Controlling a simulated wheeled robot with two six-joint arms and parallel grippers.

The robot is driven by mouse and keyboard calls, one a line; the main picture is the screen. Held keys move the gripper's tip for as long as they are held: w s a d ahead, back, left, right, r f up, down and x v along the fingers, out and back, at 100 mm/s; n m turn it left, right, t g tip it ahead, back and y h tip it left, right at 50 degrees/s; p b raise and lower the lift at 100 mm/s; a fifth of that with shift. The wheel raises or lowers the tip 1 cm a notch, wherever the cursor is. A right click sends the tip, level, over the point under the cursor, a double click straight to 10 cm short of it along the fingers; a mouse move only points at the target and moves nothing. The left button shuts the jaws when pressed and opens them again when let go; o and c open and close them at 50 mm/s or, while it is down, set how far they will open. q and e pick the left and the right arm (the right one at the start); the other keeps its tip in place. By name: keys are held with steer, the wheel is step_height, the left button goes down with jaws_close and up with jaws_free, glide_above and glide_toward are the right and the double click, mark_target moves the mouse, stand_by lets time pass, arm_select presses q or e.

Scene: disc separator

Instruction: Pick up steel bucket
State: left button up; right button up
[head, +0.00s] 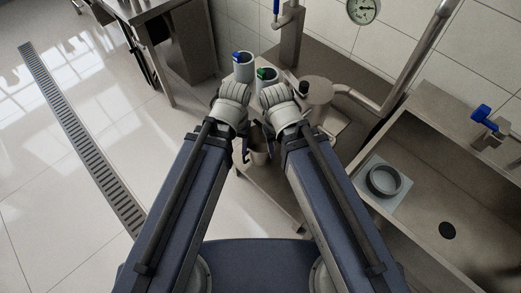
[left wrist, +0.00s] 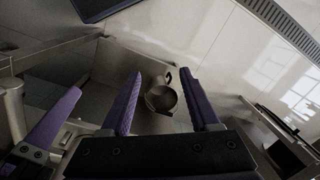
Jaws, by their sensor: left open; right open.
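The steel bucket (head: 259,157) shows in the head view between my two forearms, partly hidden by the grippers. In the left wrist view the bucket (left wrist: 161,97) is a small round grey vessel with an open top and a dark handle-like part at its upper right. My left gripper (left wrist: 163,74) is open, and its two purple fingers appear on either side of the bucket in that view; contact cannot be told. My right gripper (head: 270,141) is beside it in the head view, mostly hidden by its wrist. One purple finger (left wrist: 48,118) shows at the left wrist view's left.
Two pale cylinders with a blue (head: 243,62) and a green (head: 267,79) top part stand beyond my wrists. A steel separator bowl (head: 316,90) with pipes is right of them. A sink (head: 445,195) lies right. Open tiled floor with a drain grate (head: 85,140) is left.

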arm_select(q)
steer(key=w+a+f+n+b, duration=0.1)
steer(key=w+a+f+b, duration=0.1)
steer(key=f+b, duration=1.05)
steer(key=w+a+f+b, duration=0.1)
steer(key=a+f+b, duration=0.1)
steer(key=f+b, duration=1.05)
steer(key=w+a+f+n+b, duration=0.1)
steer(key=w+a+f+b, duration=0.1)
steer(key=f+b, duration=1)
steer(key=n+t+h+b, duration=0.5)
steer(key=n+t+b, duration=0.8)
steer(key=n+t, duration=0.25)
glide_toward(260, 125)
steer(key=w+f, duration=0.1)
steer(key=w, duration=0.2)
steer(key=shift+m, duration=0.35)
steer(key=shift+d+b+x, duration=0.15)
steer(key=shift+b+x, duration=0.35)
steer(key=shift+x, duration=1.55)
steer(key=shift+d+b+x, duration=0.1)
steer(key=shift+b+x, duration=0.35)
steer(key=shift+x, duration=1.6)
steer(key=shift+s+f, duration=0.1)
steer(key=shift+s, duration=0.05)
steer(key=shift+c, duration=0.4)
jaws_close()
